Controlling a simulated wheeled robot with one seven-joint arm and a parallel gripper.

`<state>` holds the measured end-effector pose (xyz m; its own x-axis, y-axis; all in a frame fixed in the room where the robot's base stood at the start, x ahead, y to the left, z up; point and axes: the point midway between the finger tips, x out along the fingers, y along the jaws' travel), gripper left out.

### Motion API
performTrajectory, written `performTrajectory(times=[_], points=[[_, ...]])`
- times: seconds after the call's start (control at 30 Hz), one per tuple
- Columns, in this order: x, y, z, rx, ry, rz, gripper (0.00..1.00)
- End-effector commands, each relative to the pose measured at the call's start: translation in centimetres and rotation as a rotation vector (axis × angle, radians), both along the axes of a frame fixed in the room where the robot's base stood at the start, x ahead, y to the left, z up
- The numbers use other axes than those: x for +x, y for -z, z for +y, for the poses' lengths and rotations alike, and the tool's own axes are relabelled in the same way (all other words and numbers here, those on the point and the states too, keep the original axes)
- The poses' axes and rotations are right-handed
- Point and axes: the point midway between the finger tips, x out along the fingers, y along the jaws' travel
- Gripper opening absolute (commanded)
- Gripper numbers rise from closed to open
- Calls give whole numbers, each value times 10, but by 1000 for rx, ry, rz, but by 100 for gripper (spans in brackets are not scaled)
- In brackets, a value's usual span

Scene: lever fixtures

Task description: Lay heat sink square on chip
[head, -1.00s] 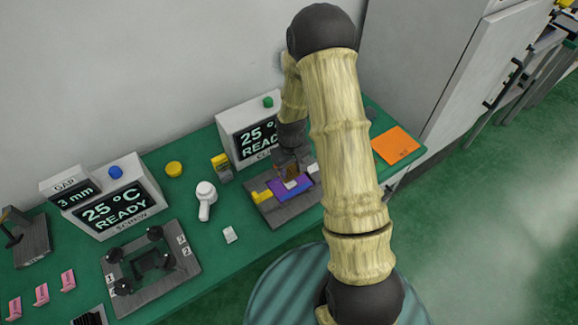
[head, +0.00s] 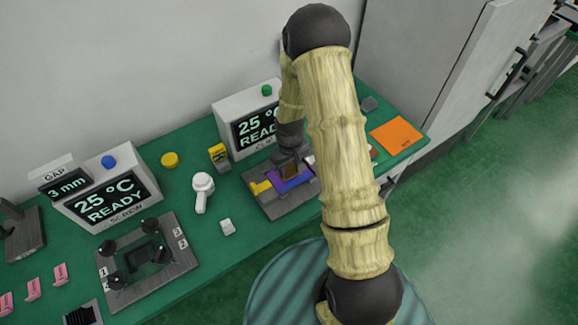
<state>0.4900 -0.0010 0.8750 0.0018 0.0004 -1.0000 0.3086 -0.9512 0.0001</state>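My gripper (head: 290,162) is low over the fixture on the right part of the bench, and my arm covers part of it. A small brown block, which looks like the heat sink (head: 291,173), is between its fingers, low over the purple board (head: 296,182). The gripper looks shut on this block. The chip is hidden under the block and fingers. I cannot tell whether the block touches the chip or lies square on it. The board sits on a dark grey fixture plate (head: 284,207) with a yellow lever (head: 260,187) at its left.
A display box reading 25 °C (head: 247,118) stands behind the fixture. An orange sheet (head: 397,135) lies at right. A second fixture (head: 147,262) is at left.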

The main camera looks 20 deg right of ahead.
Motion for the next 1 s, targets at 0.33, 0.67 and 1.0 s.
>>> performTrajectory(times=[0.33, 0.67, 1.0], points=[[0, 0, 0, 0, 0, 0, 65], [1, -18, 0, 1, 0, -3, 65], [1, -75, 0, 1, 1, -5, 65]])
